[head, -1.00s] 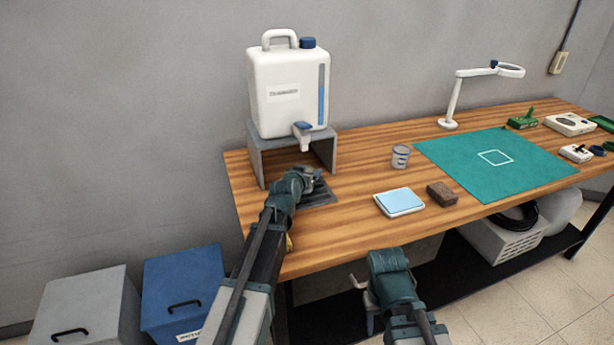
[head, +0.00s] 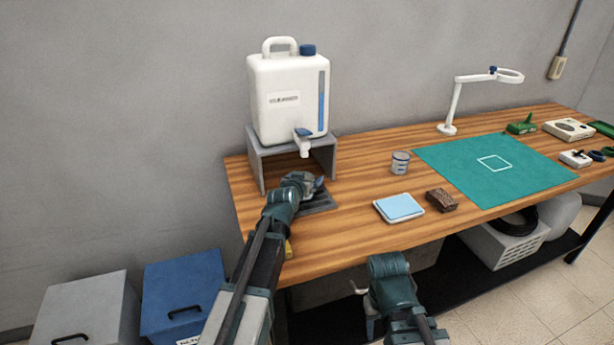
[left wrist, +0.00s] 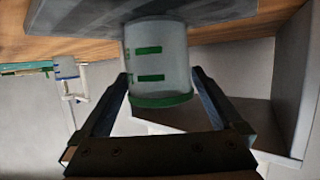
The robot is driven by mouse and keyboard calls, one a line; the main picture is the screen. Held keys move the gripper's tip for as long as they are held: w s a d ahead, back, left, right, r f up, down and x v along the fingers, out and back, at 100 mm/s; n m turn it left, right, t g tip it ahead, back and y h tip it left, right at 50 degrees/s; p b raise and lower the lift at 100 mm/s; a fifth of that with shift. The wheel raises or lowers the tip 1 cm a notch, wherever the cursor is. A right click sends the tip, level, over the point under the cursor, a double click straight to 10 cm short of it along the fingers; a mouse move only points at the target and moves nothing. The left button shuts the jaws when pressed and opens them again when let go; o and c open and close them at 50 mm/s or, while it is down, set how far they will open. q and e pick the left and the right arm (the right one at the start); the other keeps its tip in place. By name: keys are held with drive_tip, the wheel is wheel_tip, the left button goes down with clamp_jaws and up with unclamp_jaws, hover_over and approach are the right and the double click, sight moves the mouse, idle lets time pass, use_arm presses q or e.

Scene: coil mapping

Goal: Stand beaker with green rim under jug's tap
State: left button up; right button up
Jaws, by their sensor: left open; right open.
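The white jug (head: 288,100) stands on a grey stand (head: 255,160), its tap (head: 304,142) pointing down at the front. In the left wrist view, which is upside down, the clear beaker with green rim and green marks (left wrist: 158,65) stands upright on the dark grey tray (left wrist: 205,12). My left gripper (left wrist: 158,80) is open, with a finger on each side of this beaker. In the head view my left gripper (head: 316,185) is over the tray (head: 325,205) below the tap and hides the beaker. My right gripper (head: 360,288) is open, in front of the table edge.
Another beaker with a blue band (head: 400,163) stands to the right on the wooden table. A light blue pad (head: 399,207), a brown block (head: 441,200) and a green mat (head: 530,175) lie further right. A white lamp (head: 455,105) stands behind.

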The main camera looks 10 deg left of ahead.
use_arm(q)
drive_tip(key=p+v, duration=0.3)
drive_tip(key=v, duration=0.7)
drive_tip(key=shift+s, duration=0.15)
use_arm(e)
wheel_tip(320, 180, up, 4)
drive_tip(key=shift+f, duration=0.25)
